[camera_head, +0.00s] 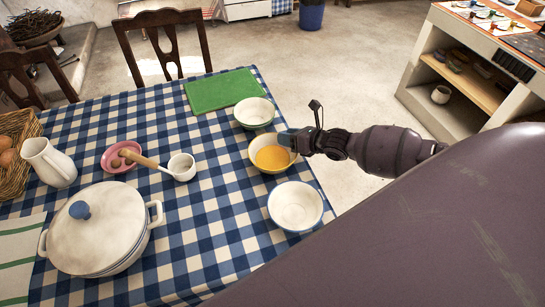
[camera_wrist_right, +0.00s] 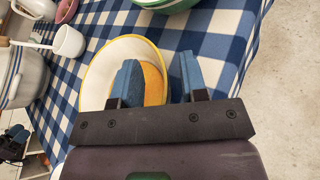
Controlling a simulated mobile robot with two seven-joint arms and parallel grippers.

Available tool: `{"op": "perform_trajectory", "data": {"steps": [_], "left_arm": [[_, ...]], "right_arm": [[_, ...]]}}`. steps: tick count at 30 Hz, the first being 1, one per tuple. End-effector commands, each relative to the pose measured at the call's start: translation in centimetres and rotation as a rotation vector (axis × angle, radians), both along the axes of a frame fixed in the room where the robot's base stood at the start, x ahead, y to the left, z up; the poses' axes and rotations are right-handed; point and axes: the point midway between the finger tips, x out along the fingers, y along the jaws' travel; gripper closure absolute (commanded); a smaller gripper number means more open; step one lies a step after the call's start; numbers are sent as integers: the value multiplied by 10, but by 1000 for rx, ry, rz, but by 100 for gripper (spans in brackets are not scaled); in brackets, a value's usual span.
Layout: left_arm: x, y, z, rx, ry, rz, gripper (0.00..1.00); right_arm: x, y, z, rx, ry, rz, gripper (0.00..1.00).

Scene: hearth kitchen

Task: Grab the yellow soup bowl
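The yellow soup bowl (camera_head: 256,155), cream inside with a yellow rim and orange-yellow soup, stands upright on the checked tablecloth near the table's right edge. My right gripper (camera_head: 289,141) is at its right rim. In the right wrist view, the gripper's blue fingers (camera_wrist_right: 159,70) are apart. One finger is over the inside of the bowl (camera_wrist_right: 98,74), the other outside, with the rim between them. No closed grip shows. My left gripper is not in the head view. A small dark and blue shape at the wrist view's lower left may be it, but is unclear.
A green-rimmed bowl (camera_head: 254,112) stands behind and a blue-rimmed white bowl (camera_head: 296,207) in front, both close. A white cup (camera_head: 182,167), pink dish (camera_head: 113,160), lidded pot (camera_head: 98,235) and jug (camera_head: 48,163) stand left. A green board (camera_head: 222,90) lies at the back.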

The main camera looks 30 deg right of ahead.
Motion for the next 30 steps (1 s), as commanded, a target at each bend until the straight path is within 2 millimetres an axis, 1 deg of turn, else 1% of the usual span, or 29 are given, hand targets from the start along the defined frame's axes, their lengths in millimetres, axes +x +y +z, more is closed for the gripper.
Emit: {"op": "perform_trajectory", "data": {"steps": [5,6,8,13,14,30], "left_arm": [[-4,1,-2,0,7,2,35],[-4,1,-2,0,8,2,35],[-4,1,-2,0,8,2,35],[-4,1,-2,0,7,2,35],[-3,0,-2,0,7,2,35],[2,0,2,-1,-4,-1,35]], "right_arm": [[0,0,0,-1,0,0,60],[0,0,0,-1,0,0,63],[0,0,0,-1,0,0,72],[0,0,0,-1,0,0,98],[0,0,0,-1,0,0,100],[0,0,2,-1,0,0,100]]}}
